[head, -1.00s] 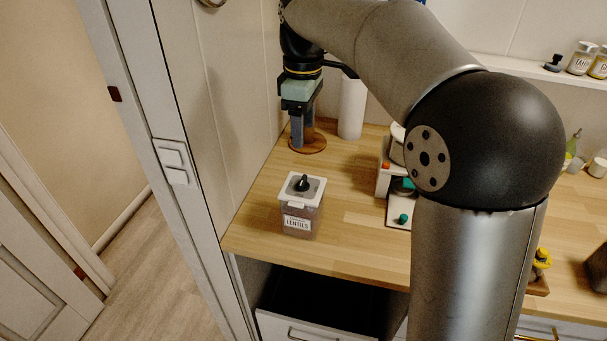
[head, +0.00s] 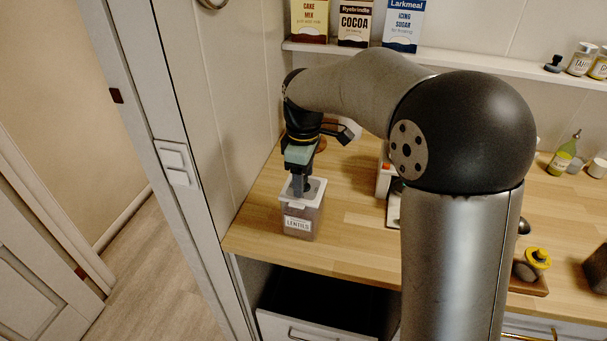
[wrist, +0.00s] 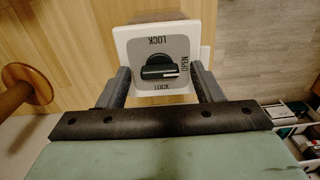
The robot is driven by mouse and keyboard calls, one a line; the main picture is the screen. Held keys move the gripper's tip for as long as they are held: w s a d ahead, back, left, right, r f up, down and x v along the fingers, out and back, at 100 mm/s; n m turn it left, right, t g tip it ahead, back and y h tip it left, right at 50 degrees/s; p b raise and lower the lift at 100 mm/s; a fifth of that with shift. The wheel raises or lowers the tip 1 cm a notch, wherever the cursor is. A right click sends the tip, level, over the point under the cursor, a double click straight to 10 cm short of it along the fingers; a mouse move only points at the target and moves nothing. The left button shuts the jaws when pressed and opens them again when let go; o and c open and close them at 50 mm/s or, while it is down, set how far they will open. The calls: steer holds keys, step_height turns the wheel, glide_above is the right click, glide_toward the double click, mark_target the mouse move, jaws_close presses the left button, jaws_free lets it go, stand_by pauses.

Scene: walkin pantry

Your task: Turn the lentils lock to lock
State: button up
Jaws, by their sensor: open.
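The lentils container (head: 299,225) is a clear box of brown contents with a white lid, standing near the worktop's front left corner. In the wrist view its lid (wrist: 124,42) carries a grey plate marked LOCK at top and bottom and OPEN at the right. The dark knob (wrist: 158,68) lies crosswise, its white-marked end toward OPEN. My gripper (head: 302,187) is directly above the lid, pointing down. In the wrist view my gripper (wrist: 160,74) is open, its fingers left and right of the knob with gaps. The head view hides the knob behind the fingers.
The wooden worktop (head: 350,225) is clear right of the container. A white wall panel (head: 225,130) is close on the left. A round wooden stand (wrist: 25,85) shows in the wrist view. An open drawer (head: 315,318) is below the front edge.

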steer(key=c, duration=1)
steer(key=shift+m, duration=0.4)
steer(key=m, duration=0.8)
steer(key=shift+m, duration=0.3)
steer(key=m, duration=0.4)
steer(key=shift+m, duration=2.2)
